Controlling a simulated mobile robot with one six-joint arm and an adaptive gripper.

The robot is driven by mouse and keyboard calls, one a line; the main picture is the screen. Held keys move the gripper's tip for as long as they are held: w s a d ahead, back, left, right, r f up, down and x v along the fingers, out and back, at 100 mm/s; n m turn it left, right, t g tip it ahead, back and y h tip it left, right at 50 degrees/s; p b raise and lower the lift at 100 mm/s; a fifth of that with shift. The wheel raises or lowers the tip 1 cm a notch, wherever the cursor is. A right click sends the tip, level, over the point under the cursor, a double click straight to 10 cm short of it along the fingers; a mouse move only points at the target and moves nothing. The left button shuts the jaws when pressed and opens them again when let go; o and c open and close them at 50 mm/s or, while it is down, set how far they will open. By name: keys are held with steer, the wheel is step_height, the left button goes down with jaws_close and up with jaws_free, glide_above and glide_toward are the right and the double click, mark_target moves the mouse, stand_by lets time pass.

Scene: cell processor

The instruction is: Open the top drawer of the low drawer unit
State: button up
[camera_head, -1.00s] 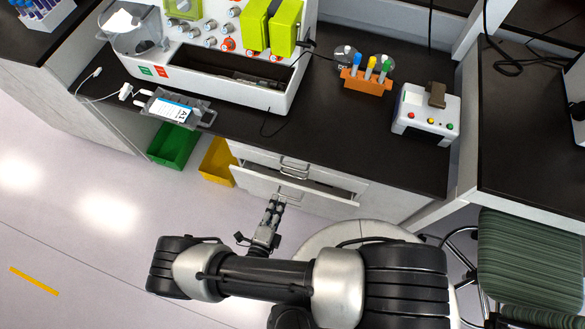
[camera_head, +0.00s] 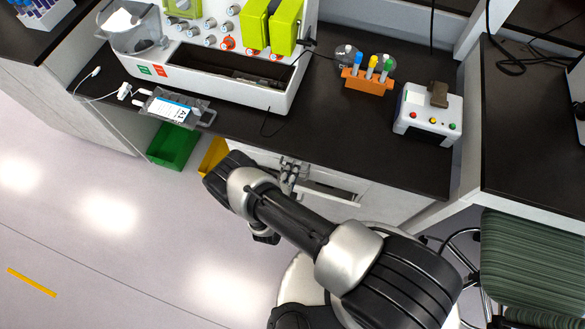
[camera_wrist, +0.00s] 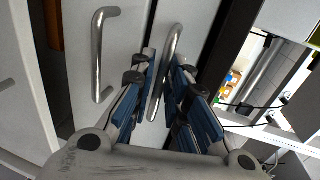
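The low drawer unit stands under the dark counter in the head view, with its white top drawer front (camera_head: 255,153) partly hidden by my arm. My gripper (camera_head: 290,172) is at the top drawer's handle. In the wrist view, my open gripper (camera_wrist: 166,62) has one blue-padded finger on each side of the silver top handle (camera_wrist: 166,75). I cannot tell whether either finger touches it. The top drawer looks closed.
A green bin (camera_head: 173,146) and a yellow bin (camera_head: 211,156) stand on the floor left of the unit. The counter (camera_head: 330,145) holds a large processor (camera_head: 200,70), an orange tube rack (camera_head: 367,78) and a small white device (camera_head: 428,112). A striped chair (camera_head: 530,260) is at right.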

jaws_close()
stand_by(0.7)
